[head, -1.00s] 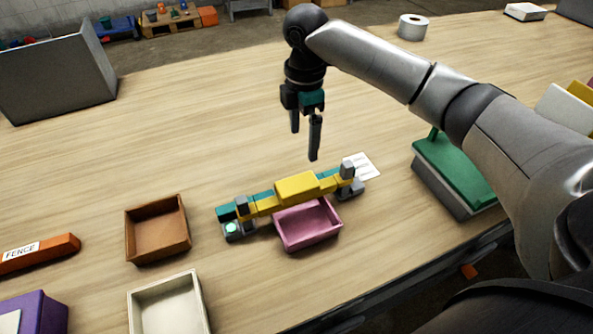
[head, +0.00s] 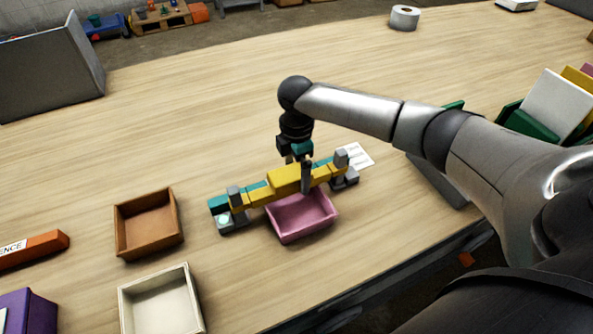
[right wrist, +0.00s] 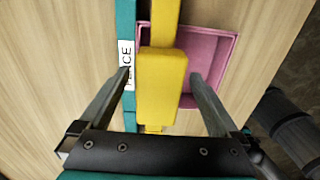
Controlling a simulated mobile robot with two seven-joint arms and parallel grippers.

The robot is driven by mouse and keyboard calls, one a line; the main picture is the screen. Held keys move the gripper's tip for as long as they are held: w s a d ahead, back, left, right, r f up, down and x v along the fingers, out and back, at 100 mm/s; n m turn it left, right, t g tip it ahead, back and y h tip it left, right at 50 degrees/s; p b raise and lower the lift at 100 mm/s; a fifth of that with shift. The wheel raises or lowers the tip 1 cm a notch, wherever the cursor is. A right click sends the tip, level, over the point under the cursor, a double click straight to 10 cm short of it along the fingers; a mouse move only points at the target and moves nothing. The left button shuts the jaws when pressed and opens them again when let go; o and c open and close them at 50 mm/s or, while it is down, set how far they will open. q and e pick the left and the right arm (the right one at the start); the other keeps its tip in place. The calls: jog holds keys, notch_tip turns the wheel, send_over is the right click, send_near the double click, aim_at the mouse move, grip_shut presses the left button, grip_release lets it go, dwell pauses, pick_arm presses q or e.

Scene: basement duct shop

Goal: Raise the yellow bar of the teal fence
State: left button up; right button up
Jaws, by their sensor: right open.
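The teal fence (head: 219,203) stands on the table with a grey post at each end. Its yellow bar (head: 284,181) lies along the front, with a thicker yellow block in the middle. In the right wrist view the yellow bar (right wrist: 162,90) runs between my fingers, beside the teal rail (right wrist: 127,40) with its FENCE label. My right gripper (head: 297,175) is open, pointing down, with one finger on each side of the yellow block. I cannot tell whether a finger touches it. My left gripper is not in view.
A pink tray (head: 318,234) sits right in front of the fence, below the bar. A brown tray (head: 120,238) and a cream tray (head: 126,311) stand to the left. A white paper (head: 362,154) lies at the fence's right end.

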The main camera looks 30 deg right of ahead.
grip_shut()
dwell(0.8)
